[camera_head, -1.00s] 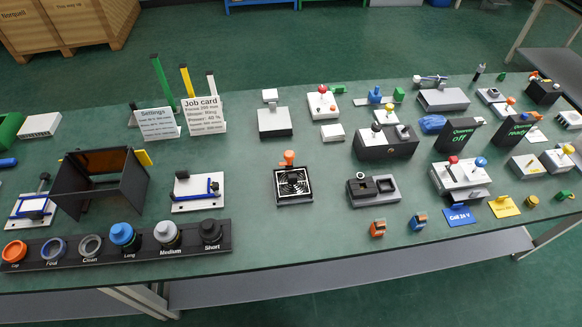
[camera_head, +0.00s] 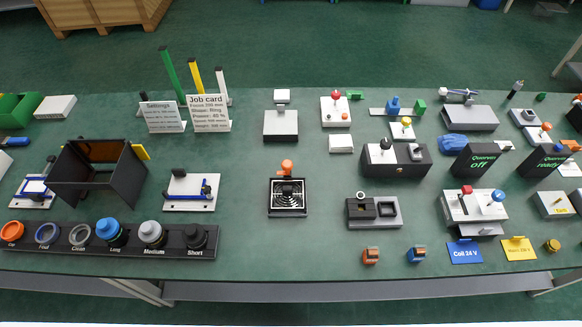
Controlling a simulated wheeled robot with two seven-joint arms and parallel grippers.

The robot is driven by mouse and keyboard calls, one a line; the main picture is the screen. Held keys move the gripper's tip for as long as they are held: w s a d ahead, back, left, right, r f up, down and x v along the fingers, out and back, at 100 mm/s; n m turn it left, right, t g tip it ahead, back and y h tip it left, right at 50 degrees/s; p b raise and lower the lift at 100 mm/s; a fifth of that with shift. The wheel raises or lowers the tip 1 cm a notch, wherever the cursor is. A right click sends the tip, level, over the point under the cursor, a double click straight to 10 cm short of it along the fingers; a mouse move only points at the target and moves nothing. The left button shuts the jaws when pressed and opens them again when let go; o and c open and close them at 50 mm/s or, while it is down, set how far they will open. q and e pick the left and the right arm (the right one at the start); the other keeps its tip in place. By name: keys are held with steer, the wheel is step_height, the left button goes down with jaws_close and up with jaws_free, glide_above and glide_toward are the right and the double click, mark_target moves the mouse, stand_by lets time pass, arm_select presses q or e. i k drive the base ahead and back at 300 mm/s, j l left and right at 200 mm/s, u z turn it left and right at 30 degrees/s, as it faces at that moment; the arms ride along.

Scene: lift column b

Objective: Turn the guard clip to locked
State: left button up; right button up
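No label in view names the guard clip, and I cannot tell for certain which part it is. A dark guard-like box (camera_head: 97,178) with an orange-brown window stands at the left of the bench, with a yellow tab (camera_head: 140,152) at its upper right corner. To its right, a white plate (camera_head: 189,205) carries a blue bar and a small black knob (camera_head: 206,190). A similar white plate with blue parts (camera_head: 33,190) lies left of the box, partly hidden by it. Neither of my grippers is in view.
A black rack (camera_head: 70,240) of rings and knobs lies along the front left edge. A black grille unit with an orange knob (camera_head: 287,198) stands mid-bench. Several switch boxes crowd the right, including a white one (camera_head: 474,207). Green bench surface (camera_head: 240,170) is clear between them.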

mark_target(286, 166)
steer(key=u, duration=0.5)
steer(key=k+l+u, duration=0.1)
steer(key=u, duration=0.3)
steer(key=k+l+u, duration=0.1)
steer(key=l+u, duration=0.3)
steer(key=k+u, duration=0.15)
steer(key=u, duration=0.25)
steer(key=k+l+u, duration=0.15)
steer(key=u, duration=0.25)
steer(key=k, duration=0.2)
